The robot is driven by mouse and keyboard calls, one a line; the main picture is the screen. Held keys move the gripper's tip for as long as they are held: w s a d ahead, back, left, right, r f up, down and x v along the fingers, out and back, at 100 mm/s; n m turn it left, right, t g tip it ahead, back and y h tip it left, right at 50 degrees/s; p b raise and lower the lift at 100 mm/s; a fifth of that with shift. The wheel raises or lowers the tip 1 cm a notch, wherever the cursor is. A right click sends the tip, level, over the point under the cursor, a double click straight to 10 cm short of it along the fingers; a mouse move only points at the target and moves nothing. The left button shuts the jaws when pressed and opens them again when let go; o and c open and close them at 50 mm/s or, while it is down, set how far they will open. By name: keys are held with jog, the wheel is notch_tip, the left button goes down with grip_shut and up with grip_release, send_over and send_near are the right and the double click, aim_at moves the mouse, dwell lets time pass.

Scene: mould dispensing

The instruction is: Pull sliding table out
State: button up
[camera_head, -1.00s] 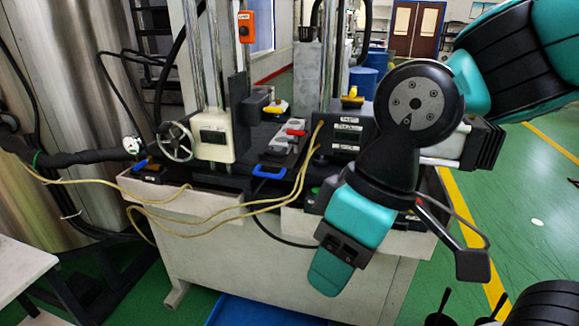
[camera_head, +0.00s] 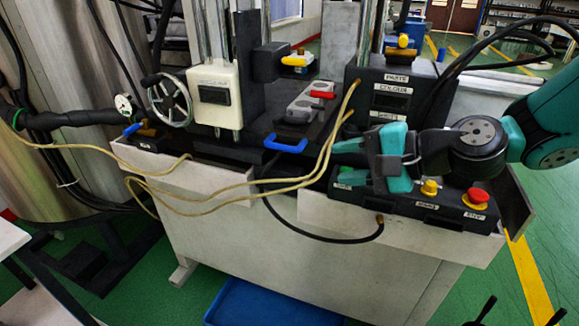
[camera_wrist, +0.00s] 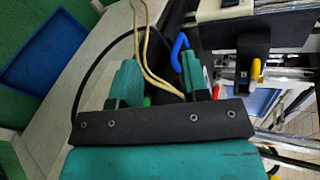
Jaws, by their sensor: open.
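The sliding table (camera_head: 262,160) is a dark plate at the machine's front middle. It carries a blue loop handle (camera_head: 285,144) on its front edge and a grey mould block (camera_head: 303,101) on top. My gripper (camera_head: 366,162) is to the right of the handle, above the control panel. Its teal fingers are apart with nothing gripped. In the wrist view, the blue handle (camera_wrist: 178,50) shows beyond my gripper (camera_wrist: 160,62), near the right finger. The handle is not between the fingers.
Yellow cables (camera_head: 322,150) hang across the front between handle and gripper. The panel (camera_head: 425,205) has a yellow knob (camera_head: 430,188) and a red stop button (camera_head: 477,197). A handwheel (camera_head: 169,101) is at left. A blue tray (camera_head: 258,304) lies on the floor.

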aim_at(294, 151)
jog(key=w+d+f+m+t+b, duration=0.1)
jog(key=w+d+f+m+t, duration=0.25)
jog(key=w+m, duration=0.3)
jog(key=p+x, duration=0.2)
jog(key=x, duration=1.5)
jog(key=shift+s+a+r+p, duration=0.1)
jog(key=shift+s+a+p, duration=0.05)
jog(key=shift+a+p, duration=0.2)
jog(key=shift+s, duration=0.1)
grip_shut()
